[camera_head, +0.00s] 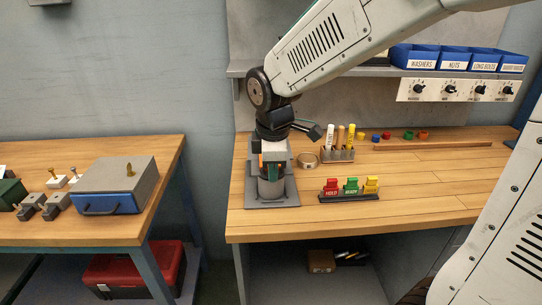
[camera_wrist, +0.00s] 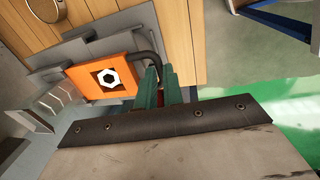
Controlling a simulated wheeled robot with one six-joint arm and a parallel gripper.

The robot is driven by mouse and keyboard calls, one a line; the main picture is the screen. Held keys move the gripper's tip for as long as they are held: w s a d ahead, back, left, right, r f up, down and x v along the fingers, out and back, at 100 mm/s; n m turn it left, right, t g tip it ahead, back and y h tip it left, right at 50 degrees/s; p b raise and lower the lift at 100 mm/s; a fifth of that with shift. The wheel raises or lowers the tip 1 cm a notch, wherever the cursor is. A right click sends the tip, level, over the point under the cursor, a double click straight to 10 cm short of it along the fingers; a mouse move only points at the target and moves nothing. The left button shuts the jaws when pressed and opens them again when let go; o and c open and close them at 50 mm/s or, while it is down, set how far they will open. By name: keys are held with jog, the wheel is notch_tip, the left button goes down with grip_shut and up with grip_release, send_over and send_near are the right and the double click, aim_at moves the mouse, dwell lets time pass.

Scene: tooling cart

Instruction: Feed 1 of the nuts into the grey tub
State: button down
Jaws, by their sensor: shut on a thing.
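In the head view my gripper (camera_head: 274,171) points down at the grey stand at the left end of the wooden bench. Below it is a grey cylinder (camera_head: 271,188), which looks like the grey tub; its top is partly hidden. In the wrist view an orange block (camera_wrist: 92,66) has a dark square recess with a pale hexagon (camera_wrist: 108,78) in it; I cannot tell whether that is a nut or a hole. A black bent handle (camera_wrist: 149,58) sticks out of the block's right side. The green fingers of my gripper (camera_wrist: 160,76) are shut on this handle.
A blue bin labelled NUTS (camera_head: 455,61) stands on the shelf among other blue bins. Right of the stand are a ring (camera_head: 307,160), a tube rack (camera_head: 338,155) and a rack of coloured tags (camera_head: 350,196). The front right of the bench is clear.

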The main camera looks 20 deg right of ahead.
jog(key=shift+s+a, duration=0.2)
jog(key=shift+s, duration=0.35)
jog(key=c, duration=1.5)
grip_release()
jog(key=shift+s+a, duration=0.1)
jog(key=r, duration=0.5)
jog(key=s+r, duration=0.1)
jog(key=r, duration=0.1)
jog(key=shift+a+r, duration=0.1)
jog(key=shift+r, duration=0.3)
